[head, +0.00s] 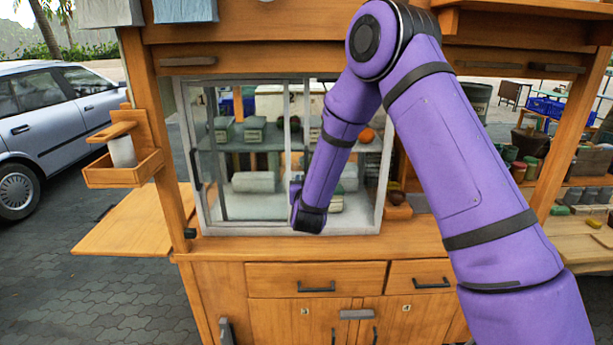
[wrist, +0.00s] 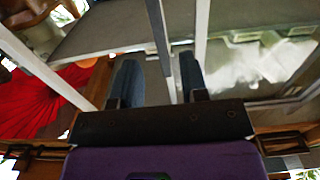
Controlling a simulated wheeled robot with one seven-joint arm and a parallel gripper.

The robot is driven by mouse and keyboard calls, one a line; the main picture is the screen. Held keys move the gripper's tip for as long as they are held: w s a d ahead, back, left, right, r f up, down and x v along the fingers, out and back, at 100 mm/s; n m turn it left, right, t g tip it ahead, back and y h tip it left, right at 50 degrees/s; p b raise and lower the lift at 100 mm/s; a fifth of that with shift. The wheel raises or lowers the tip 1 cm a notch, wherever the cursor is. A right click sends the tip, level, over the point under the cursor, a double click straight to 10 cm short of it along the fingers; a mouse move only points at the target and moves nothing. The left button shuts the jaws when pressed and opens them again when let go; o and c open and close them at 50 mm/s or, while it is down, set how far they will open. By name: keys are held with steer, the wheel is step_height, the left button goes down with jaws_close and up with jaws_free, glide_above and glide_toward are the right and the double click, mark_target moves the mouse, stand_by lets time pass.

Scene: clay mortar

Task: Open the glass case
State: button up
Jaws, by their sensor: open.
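The glass case (head: 245,229) stands on the wooden counter of a cart in the head view. It has a pale frame and front panes with upright bars, and boxes and rolls show on shelves inside. A dark upright strip, perhaps a handle, is on its left frame. Whether a pane stands open I cannot tell. My gripper (wrist: 158,82) is open in the wrist view, with two dark fingers pointing toward the case's upright bars (wrist: 202,40). I see nothing clearly held between them. In the head view my forearm covers the case's middle, and the fingers are hidden.
Drawers (head: 316,278) with dark handles lie below the counter. A wooden holder with a white cylinder (head: 122,151) sticks out at the left post. A side shelf (head: 135,222) extends left below it. Jars and small goods stand right of the case. A car (head: 55,120) is parked behind.

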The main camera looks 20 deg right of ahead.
steer(key=shift+v, duration=1.85)
steer(key=s+d+r+n+g+y, duration=0.1)
steer(key=s+r+g+y, duration=0.15)
steer(key=s+r, duration=0.45)
steer(key=s+r+n+g+y, duration=0.2)
steer(key=s+r+y, duration=0.15)
steer(key=r, duration=0.65)
steer(key=s+d+r+g, duration=0.1)
steer(key=s+d+g, duration=0.1)
steer(key=s, duration=0.8)
steer(key=s+d+r+g, duration=0.2)
steer(key=s+g, duration=0.1)
steer(key=s, duration=0.8)
steer(key=s+d+r+g+h, duration=0.1)
steer(key=s+d+g, duration=0.1)
steer(key=s, duration=0.8)
steer(key=shift+s+d+r+g, duration=0.2)
steer(key=shift+r+g, duration=0.15)
